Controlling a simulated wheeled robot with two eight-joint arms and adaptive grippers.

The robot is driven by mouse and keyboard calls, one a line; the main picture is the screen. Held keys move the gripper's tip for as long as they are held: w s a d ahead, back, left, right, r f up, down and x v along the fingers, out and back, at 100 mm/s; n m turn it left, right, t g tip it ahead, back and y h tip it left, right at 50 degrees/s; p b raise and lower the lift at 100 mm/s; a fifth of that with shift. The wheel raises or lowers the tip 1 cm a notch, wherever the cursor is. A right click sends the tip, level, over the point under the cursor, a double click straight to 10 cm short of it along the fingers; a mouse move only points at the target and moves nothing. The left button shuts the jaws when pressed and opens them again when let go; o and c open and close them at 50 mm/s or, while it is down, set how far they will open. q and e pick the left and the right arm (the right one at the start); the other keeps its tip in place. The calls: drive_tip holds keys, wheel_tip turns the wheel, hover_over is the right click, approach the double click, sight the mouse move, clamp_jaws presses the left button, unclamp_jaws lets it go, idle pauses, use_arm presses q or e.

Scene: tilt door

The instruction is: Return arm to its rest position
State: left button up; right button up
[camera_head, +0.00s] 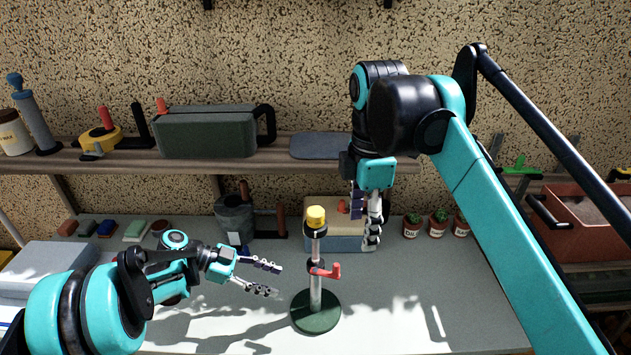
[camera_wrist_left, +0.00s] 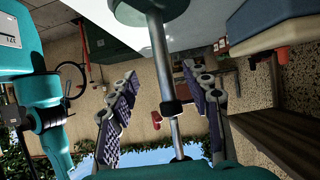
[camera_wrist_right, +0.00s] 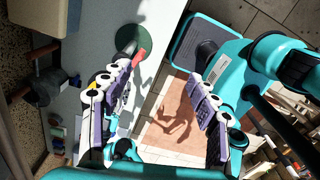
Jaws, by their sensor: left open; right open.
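My left gripper (camera_head: 266,278) is open and empty low over the workbench (camera_head: 400,300), left of a metal post (camera_head: 315,277) and apart from it. The post has a round green base (camera_head: 316,313), a yellow cap (camera_head: 316,217) and a red handle (camera_head: 327,271). In the left wrist view the post (camera_wrist_left: 161,60) shows between the open fingers (camera_wrist_left: 166,110). My right gripper (camera_head: 365,222) hangs fingers down, right of the post and in front of a tan and blue box. In the right wrist view its fingers (camera_wrist_right: 160,105) are spread with nothing between them.
A shelf (camera_head: 290,156) on the back wall holds a green toolbox (camera_head: 205,133) and a yellow tape measure (camera_head: 100,138). On the bench are a grey watering can (camera_head: 235,217), the tan and blue box (camera_head: 333,240) and several small cactus pots (camera_head: 437,223). The front right bench is clear.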

use_arm(q)
drive_tip(key=s+a+r+n+t+y, duration=0.1)
drive_tip(key=s+a+n+t+y, duration=0.2)
drive_tip(key=s+n+y, duration=0.3)
drive_tip(key=s+a+r+n+t+y, duration=0.2)
drive_tip(key=s+n+y, duration=0.4)
drive_tip(key=s+n, duration=0.5)
drive_tip(key=shift+s+a+n+t+y, duration=0.3)
drive_tip(key=shift+a+n+t, duration=0.25)
drive_tip(key=shift+t, duration=0.55)
use_arm(e)
drive_tip(key=s+d+f+m+t, duration=0.2)
drive_tip(key=s+d+f+m, duration=0.1)
drive_tip(key=f+m, duration=0.3)
drive_tip(key=s+d+f+m+t, duration=0.2)
drive_tip(key=s+d+f+m, duration=0.1)
drive_tip(key=f+m, duration=0.4)
drive_tip(key=s+d+f+m+t, duration=0.3)
drive_tip(key=f+m, duration=0.3)
drive_tip(key=f, duration=0.4)
drive_tip(key=shift+s+d+f+m, duration=0.15)
drive_tip(key=shift+s+f+m, duration=0.1)
drive_tip(key=shift+s+m, duration=0.2)
use_arm(q)
drive_tip(key=shift+r, duration=0.1)
